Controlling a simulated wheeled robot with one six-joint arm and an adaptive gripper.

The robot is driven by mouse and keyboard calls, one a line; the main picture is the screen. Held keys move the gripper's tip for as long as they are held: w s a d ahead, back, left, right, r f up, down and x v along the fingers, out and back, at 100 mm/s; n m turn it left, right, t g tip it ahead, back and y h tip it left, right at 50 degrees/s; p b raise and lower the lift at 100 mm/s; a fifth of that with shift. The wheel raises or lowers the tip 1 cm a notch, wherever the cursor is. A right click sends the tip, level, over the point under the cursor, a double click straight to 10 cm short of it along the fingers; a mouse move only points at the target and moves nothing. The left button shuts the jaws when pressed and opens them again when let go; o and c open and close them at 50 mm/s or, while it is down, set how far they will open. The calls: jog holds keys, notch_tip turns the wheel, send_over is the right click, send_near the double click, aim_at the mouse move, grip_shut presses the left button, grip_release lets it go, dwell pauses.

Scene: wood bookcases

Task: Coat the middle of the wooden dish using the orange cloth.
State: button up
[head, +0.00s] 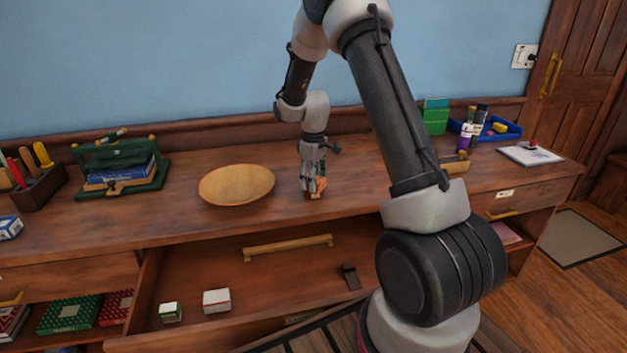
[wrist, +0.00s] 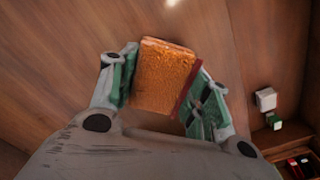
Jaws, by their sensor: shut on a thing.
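The wooden dish (head: 236,185) is a shallow, light tan round dish on the wooden counter in the head view, left of my gripper. Its middle looks bare. My gripper (head: 314,190) points down at the counter to the right of the dish, apart from it. It is shut on the orange cloth (wrist: 163,76), which appears as a folded, rough-textured pad between the two green-padded fingers in the wrist view. A small orange part of the cloth (head: 319,186) shows beside the fingers in the head view. I cannot tell whether the cloth touches the counter. The dish is out of the wrist view.
An open drawer (head: 190,262) below the counter holds small boxes (head: 216,300). A green rack with books (head: 120,168) and a tool holder (head: 40,185) stand at left. A blue tray (head: 498,128) and a notepad (head: 530,153) lie at right. Counter between gripper and dish is clear.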

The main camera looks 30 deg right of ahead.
jog(key=shift+r, duration=3.45)
jog(key=shift+s, duration=0.15)
